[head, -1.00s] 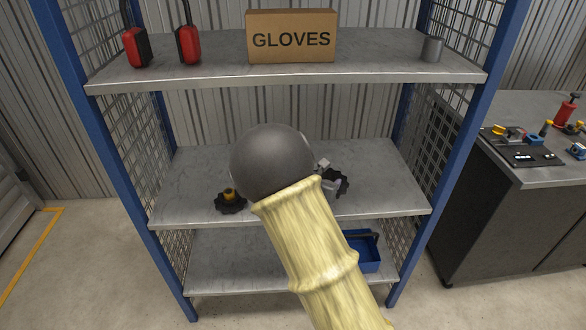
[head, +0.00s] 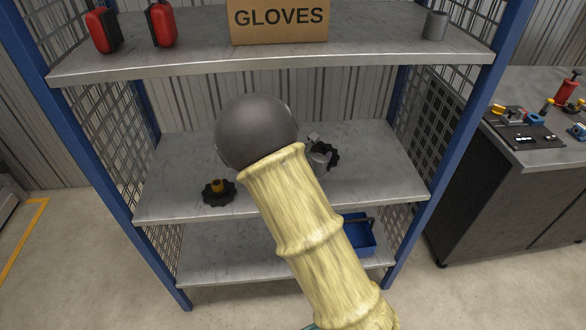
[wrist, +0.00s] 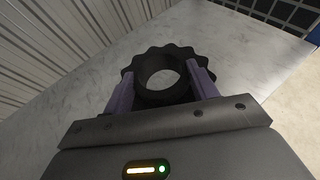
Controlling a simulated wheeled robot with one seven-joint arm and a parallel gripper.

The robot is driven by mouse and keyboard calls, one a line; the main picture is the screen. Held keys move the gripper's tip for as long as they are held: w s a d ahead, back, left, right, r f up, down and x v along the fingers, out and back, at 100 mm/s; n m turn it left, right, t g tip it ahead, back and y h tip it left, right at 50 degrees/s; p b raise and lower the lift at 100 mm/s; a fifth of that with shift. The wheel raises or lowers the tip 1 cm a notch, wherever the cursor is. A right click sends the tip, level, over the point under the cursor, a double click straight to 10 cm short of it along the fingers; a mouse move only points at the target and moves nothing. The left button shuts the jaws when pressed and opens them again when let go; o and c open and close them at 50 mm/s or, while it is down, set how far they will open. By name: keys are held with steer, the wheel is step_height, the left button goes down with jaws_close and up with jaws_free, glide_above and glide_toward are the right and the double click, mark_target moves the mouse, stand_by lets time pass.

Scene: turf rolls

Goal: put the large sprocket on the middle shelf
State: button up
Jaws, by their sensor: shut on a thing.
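The large sprocket (wrist: 160,60) is a dark toothed ring with a round hole. In the wrist view it is between the two purple fingers of my gripper (wrist: 160,92), which is shut on it. In the head view the same sprocket (head: 333,156) shows at the right of my arm, over the middle shelf (head: 380,165). My gripper (head: 322,152) is partly hidden there behind my arm. I cannot tell whether the sprocket touches the shelf.
Another black toothed wheel with a yellow hub (head: 218,192) lies on the middle shelf at left. A blue toolbox (head: 360,236) stands on the bottom shelf. Mesh sides bound the shelves.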

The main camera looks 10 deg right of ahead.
step_height(320, 180, down, 5)
steer(key=shift+a+r, duration=0.1)
steer(key=shift+r, duration=0.05)
steer(key=shift+w+f, duration=0.15)
steer(key=shift+f, duration=0.15)
steer(key=shift+f+b, duration=0.1)
steer(key=shift+b, duration=0.2)
steer(key=shift+f, duration=1.8)
steer(key=shift+f+b, duration=0.15)
steer(key=shift+b, duration=0.2)
steer(key=o, duration=1.3)
